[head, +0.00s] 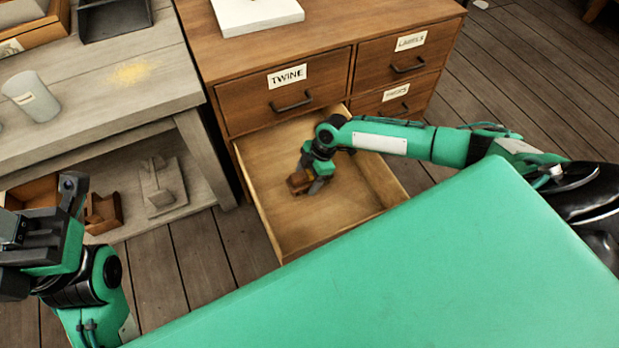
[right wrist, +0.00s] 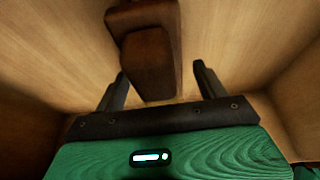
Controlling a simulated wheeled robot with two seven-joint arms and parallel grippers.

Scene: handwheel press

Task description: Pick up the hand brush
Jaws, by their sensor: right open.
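A brown, block-shaped object, which looks like the hand brush (head: 299,182), lies in the open drawer (head: 283,225). It also shows in the right wrist view (right wrist: 148,60), where its near end lies between my right fingers. My right gripper (head: 314,184) reaches down into the drawer at the brush. In the right wrist view its two fingers (right wrist: 160,82) stand apart, with gaps on both sides of the brush. In the head view the gripper partly hides the brush. My left gripper (head: 72,193) is raised at the left edge, away from the drawer; its jaw opening is unclear.
The drawer walls surround my right gripper. The cabinet (head: 235,50) has closed drawers labelled, among others, "TWINE" and "LABELS". A grey bench (head: 150,85) at left holds a dark dustpan (head: 115,18), yellow dust (head: 130,72) and a pale cup (head: 30,97). Its lower shelf holds wooden items.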

